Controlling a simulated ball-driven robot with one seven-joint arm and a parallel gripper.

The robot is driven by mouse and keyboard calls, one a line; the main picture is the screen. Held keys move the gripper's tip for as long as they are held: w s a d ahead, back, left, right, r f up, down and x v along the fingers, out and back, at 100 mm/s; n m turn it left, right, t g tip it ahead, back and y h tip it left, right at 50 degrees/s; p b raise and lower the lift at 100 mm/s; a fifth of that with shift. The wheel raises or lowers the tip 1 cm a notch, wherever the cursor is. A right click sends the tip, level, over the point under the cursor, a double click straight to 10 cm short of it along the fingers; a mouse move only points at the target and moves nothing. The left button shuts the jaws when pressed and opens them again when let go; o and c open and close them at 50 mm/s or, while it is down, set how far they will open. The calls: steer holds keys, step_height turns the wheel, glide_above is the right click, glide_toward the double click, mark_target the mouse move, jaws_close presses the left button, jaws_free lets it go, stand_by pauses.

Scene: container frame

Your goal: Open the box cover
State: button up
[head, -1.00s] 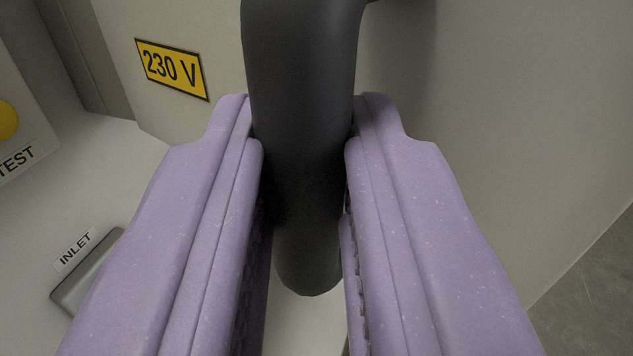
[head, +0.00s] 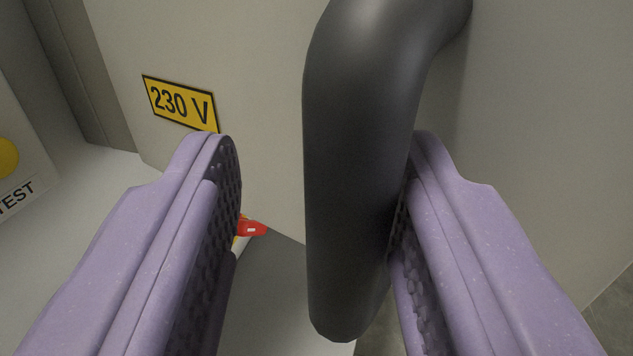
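A thick dark grey handle (head: 355,160) sticks out from the pale beige box cover (head: 265,60) and hangs downward, its rounded lower end free. The cover bears a yellow "230 V" label (head: 181,103). My purple gripper (head: 325,145) is open, with its fingers on either side of the handle. The right finger is close against the handle and seems to touch it. A wide gap separates the left finger from the handle. The textured inner pad of the left finger shows.
A panel with a yellow round button (head: 6,157) and a "TEST" label (head: 16,199) stands at the left. A small red object (head: 251,228) shows behind the left finger, partly hidden. Grey floor shows at lower right (head: 612,318).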

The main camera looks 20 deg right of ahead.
steer(key=shift+s, duration=0.1)
steer(key=v, duration=0.7)
steer(key=shift+s+p, duration=0.3)
steer(key=shift+p, duration=0.15)
steer(key=shift+a+f, duration=0.1)
